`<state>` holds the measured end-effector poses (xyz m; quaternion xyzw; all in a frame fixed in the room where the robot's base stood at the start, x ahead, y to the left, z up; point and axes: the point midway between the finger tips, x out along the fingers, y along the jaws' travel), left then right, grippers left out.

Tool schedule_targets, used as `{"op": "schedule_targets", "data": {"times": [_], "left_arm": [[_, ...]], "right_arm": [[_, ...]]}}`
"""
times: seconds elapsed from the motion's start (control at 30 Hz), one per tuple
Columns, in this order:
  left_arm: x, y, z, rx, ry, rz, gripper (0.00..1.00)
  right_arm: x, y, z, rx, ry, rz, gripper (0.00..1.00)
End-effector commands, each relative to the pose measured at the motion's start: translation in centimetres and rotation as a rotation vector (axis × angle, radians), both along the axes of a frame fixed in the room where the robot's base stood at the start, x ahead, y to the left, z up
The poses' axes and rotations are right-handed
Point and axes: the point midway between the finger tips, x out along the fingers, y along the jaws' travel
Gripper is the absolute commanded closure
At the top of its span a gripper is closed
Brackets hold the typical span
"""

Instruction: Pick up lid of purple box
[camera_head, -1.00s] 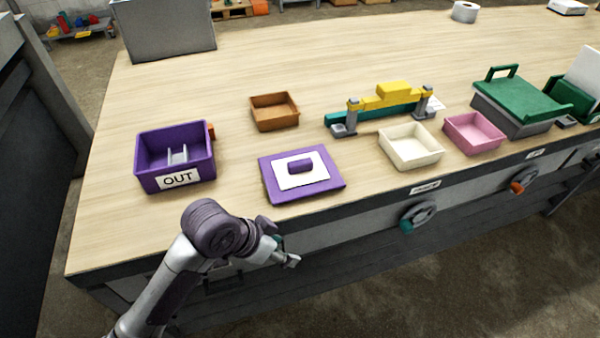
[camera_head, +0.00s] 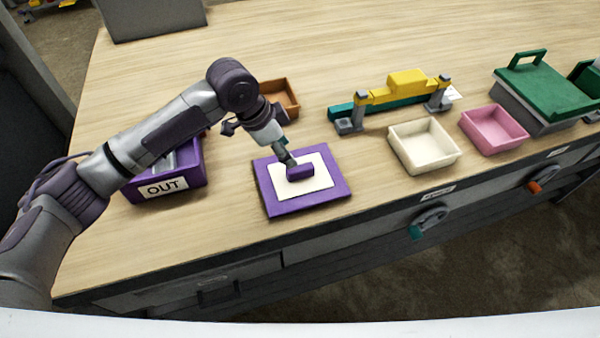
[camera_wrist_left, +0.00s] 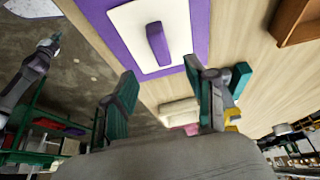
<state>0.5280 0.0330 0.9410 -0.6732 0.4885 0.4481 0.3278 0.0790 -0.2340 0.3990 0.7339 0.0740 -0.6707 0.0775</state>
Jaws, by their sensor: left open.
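The purple lid (camera_head: 268,192) lies flat on the workbench, with a white panel and a purple block handle (camera_head: 300,173) on top. My left gripper (camera_head: 288,158) is above the lid, close to the back of the handle. In the left wrist view my left gripper (camera_wrist_left: 165,100) has its two fingers wide apart with nothing between them, and the handle (camera_wrist_left: 158,44) shows beyond the fingertips. A purple box (camera_head: 190,180) labelled OUT stands left of the lid, partly hidden by my left arm. My right gripper is not in view in the head camera.
A brown tray (camera_head: 290,98) sits behind the lid, partly behind my arm. A cream tray (camera_head: 425,165), a pink tray (camera_head: 495,148), a yellow and teal fixture (camera_head: 405,92) and a green-lidded box (camera_head: 545,90) stand to the right. The bench's front edge is close to the lid.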

Motion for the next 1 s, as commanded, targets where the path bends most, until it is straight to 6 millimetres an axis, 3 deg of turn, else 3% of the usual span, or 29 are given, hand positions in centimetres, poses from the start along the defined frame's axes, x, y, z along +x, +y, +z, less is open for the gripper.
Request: {"op": "schedule_targets", "data": {"times": [0.1, 0.17, 0.5, 0.7, 1.0], "left_arm": [[0.2, -0.8, -2.0, 0.0, 0.002, 0.002, 0.44], [0.3, -1.1, -2.7, -0.001, 0.002, 0.001, 0.44], [0.5, -2.4, -5.6, 0.001, 0.002, 0.001, 0.44], [0.7, -3.3, -8.1, 0.001, 0.0, 0.001, 0.44], [0.8, -3.4, -8.5, 0.0, -0.002, 0.001, 0.47]], "right_arm": [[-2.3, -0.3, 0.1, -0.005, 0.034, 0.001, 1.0], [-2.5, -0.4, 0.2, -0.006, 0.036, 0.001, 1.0], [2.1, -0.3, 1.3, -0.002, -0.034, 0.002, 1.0], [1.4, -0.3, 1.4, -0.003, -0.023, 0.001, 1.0], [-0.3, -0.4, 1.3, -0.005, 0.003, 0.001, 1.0]]}}
